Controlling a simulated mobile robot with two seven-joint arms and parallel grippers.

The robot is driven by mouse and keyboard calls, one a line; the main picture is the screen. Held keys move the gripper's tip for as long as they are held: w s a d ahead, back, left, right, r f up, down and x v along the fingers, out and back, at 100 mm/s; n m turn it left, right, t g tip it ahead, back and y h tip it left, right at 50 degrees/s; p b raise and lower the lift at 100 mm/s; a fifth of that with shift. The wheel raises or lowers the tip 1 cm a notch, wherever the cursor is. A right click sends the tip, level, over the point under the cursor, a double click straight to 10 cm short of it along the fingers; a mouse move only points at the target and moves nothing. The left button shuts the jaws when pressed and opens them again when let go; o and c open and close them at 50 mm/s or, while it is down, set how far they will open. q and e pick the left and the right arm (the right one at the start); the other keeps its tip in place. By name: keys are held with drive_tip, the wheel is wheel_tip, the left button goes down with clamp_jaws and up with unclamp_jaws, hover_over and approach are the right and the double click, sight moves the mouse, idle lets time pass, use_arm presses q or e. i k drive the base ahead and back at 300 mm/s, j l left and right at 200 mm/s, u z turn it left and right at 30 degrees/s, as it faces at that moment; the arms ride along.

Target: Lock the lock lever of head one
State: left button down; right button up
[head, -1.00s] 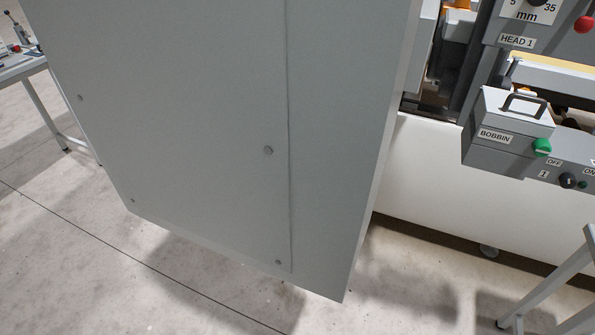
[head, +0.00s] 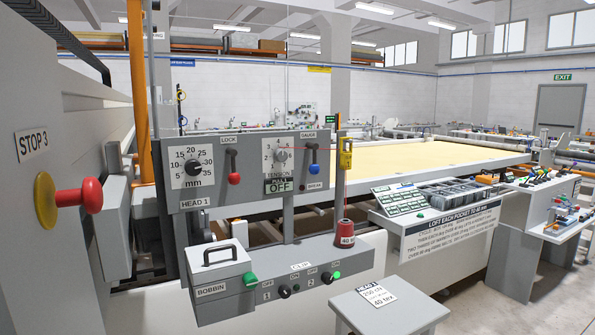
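The head one panel (head: 245,165), labelled HEAD 1, stands left of the middle in the head view. Its lock lever (head: 234,168) has a dark shaft and a red knob, under the label LOCK. The knob hangs at the lower end of the shaft. A similar lever with a blue knob (head: 314,169), under the label GAUGE, is to its right. A dial in mm (head: 194,168) is to its left, and a tension dial (head: 281,156) lies between the two levers. Neither of my grippers shows in the head view.
A grey cabinet with a red stop button (head: 91,195), labelled STOP 3, fills the left edge. Below the panel are a bobbin box (head: 217,262) and a switch box (head: 300,280). A small grey table (head: 385,310) stands in front, and a red thread cone (head: 345,233) stands right.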

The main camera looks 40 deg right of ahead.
sight(233, 177)
drive_tip(key=z, duration=0.8)
drive_tip(key=l+z, duration=0.1)
drive_tip(key=i+l, duration=0.05)
drive_tip(key=l, duration=0.05)
